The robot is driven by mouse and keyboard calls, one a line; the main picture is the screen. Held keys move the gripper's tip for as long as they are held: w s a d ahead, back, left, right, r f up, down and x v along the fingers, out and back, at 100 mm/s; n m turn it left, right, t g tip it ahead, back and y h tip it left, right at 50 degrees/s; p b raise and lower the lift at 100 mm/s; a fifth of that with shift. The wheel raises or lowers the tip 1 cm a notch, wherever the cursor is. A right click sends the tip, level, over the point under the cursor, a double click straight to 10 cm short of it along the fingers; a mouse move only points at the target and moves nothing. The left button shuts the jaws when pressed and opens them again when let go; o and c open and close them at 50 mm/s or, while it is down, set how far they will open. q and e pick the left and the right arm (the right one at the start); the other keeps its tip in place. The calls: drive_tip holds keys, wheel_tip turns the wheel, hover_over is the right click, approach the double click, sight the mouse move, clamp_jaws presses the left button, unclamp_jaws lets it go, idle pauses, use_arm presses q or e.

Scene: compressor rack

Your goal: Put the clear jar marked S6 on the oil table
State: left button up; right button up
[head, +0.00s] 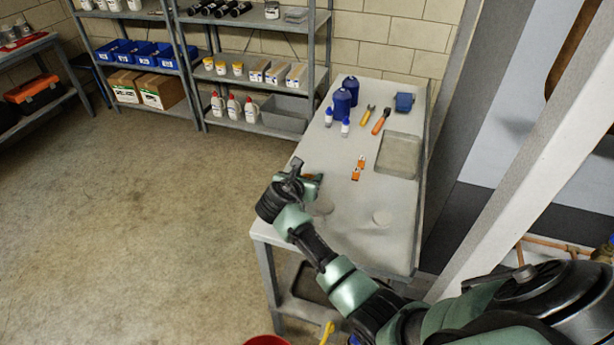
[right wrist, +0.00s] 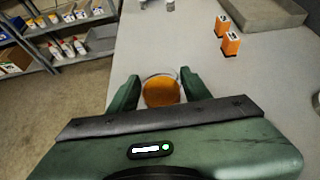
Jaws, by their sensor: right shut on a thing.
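My right gripper (head: 312,181) is over the left edge of the light grey table (head: 345,240). In the right wrist view its two green fingers (right wrist: 162,92) are shut on a round clear jar (right wrist: 161,91) with amber contents, seen from above. No S6 mark can be read on it. In the head view the gripper and wrist mostly hide the jar. I cannot tell whether its base touches the table. My left gripper is not in view.
Two pale round shapes (head: 381,217) show on the near tabletop. Small orange boxes (head: 357,170), a shallow grey tray (head: 398,155), pliers (head: 368,115), blue containers (head: 343,103) and white bottles (head: 345,127) stand farther back. Shelves (head: 250,122) line the wall.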

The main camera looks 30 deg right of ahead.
drive_tip(key=shift+f, duration=0.1)
drive_tip(key=o, duration=1)
drive_tip(key=shift+c, duration=0.2)
drive_tip(key=shift+a+r, duration=0.1)
drive_tip(key=shift+r, duration=0.1)
drive_tip(key=v, duration=1.2)
drive_tip(key=shift+w+f, duration=0.1)
